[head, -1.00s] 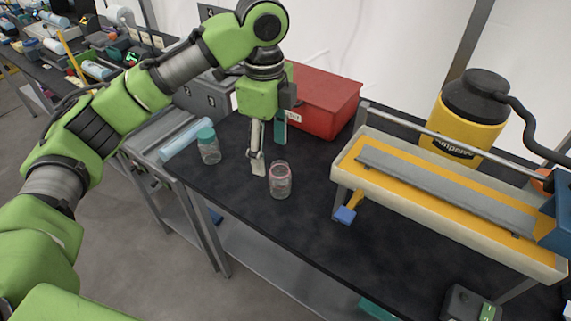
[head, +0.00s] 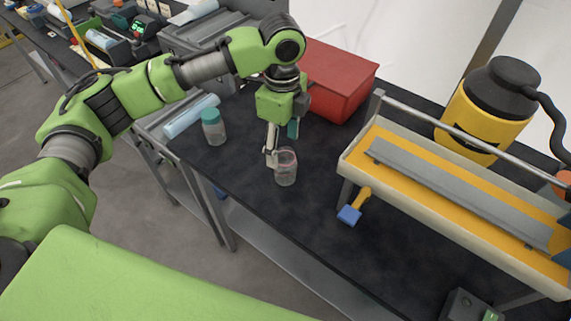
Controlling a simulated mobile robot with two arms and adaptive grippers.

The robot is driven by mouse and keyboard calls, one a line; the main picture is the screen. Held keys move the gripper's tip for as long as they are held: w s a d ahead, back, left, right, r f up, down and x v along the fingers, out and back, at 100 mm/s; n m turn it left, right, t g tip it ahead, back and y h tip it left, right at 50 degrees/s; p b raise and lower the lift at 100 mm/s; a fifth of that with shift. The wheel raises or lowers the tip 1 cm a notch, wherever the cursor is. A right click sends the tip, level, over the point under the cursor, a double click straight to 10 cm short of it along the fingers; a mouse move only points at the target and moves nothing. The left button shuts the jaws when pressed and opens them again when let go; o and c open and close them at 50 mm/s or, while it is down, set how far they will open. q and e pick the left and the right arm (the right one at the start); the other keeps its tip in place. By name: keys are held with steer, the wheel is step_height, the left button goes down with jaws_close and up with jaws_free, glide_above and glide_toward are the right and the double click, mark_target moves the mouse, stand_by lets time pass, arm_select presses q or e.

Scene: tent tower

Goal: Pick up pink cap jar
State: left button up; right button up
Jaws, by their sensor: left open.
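The clear jar with a pinkish rim or cap (head: 286,172) stands upright on the black tabletop, near the middle of the head view. My left gripper (head: 282,145) points down just behind and above it, with its fingers apart. One finger overlaps the jar's upper left edge in the picture. The other, teal-tipped finger is farther back. I cannot tell whether the fingers touch the jar or straddle it. A second clear jar with a teal cap (head: 213,127) stands to the left. My right gripper is not in view.
A red box (head: 340,85) stands behind my left gripper. A cream and yellow trough on legs (head: 440,200) is to the right, with a blue-ended yellow tool (head: 352,210) by its leg. A yellow and black canister (head: 490,110) stands behind it. Tabletop in front of the jar is clear.

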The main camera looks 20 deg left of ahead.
mark_target(285, 153)
arm_select(q)
steer(key=shift+d+f+p, duration=0.15)
steer(key=shift+f+p, duration=0.4)
steer(key=shift+f, duration=1.7)
steer(key=c, duration=1.2)
steer(key=shift+r, duration=0.1)
